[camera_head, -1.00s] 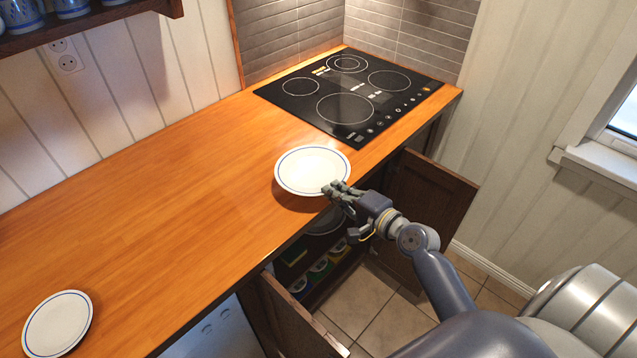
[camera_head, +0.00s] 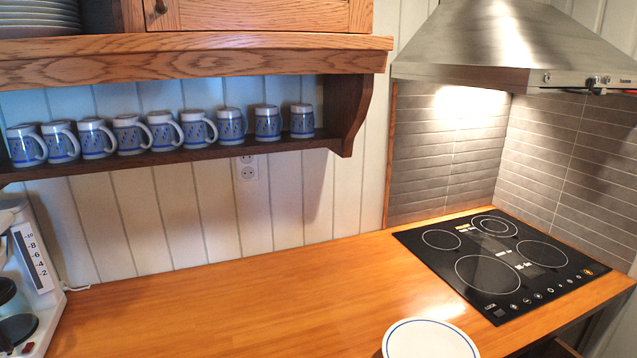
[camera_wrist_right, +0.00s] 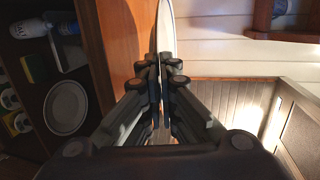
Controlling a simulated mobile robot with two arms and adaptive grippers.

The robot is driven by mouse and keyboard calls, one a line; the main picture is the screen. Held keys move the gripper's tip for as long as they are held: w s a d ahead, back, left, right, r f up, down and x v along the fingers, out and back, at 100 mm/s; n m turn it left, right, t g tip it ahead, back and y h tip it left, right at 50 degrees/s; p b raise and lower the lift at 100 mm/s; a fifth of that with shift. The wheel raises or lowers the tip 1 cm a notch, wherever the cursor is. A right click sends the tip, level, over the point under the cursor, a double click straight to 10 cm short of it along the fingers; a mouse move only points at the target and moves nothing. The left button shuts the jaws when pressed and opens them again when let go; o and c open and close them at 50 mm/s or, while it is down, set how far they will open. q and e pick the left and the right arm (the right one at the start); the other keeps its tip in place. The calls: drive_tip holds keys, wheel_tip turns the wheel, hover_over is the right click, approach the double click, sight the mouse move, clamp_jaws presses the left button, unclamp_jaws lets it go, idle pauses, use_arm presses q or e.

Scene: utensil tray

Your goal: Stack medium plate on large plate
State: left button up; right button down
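A white plate with a blue rim line (camera_head: 430,342) shows at the bottom edge of the head view, by the counter's front, and its near part is cut off. In the right wrist view this plate (camera_wrist_right: 165,22) is seen edge-on. My right gripper (camera_wrist_right: 160,75) is shut on its rim, with fingers on both sides. I cannot tell from these views whether it is the medium or the large plate. The other plate on the counter is outside the current head view. My left gripper is not in view.
The wooden counter (camera_head: 250,310) is clear in its middle. A black cooktop (camera_head: 500,260) lies to the right, under the hood (camera_head: 510,45). Several mugs (camera_head: 165,131) stand on the shelf above. A coffee maker (camera_head: 25,270) is at left. The open cabinet holds a plate (camera_wrist_right: 67,107).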

drive_tip(key=s+a+r+n+g+y, duration=0.5)
drive_tip(key=a+r+y, duration=0.1)
drive_tip(key=a, duration=0.2)
drive_tip(key=shift+s+a+r+n, duration=0.15)
drive_tip(key=shift+s+r+n, duration=0.1)
drive_tip(key=shift+n, duration=0.15)
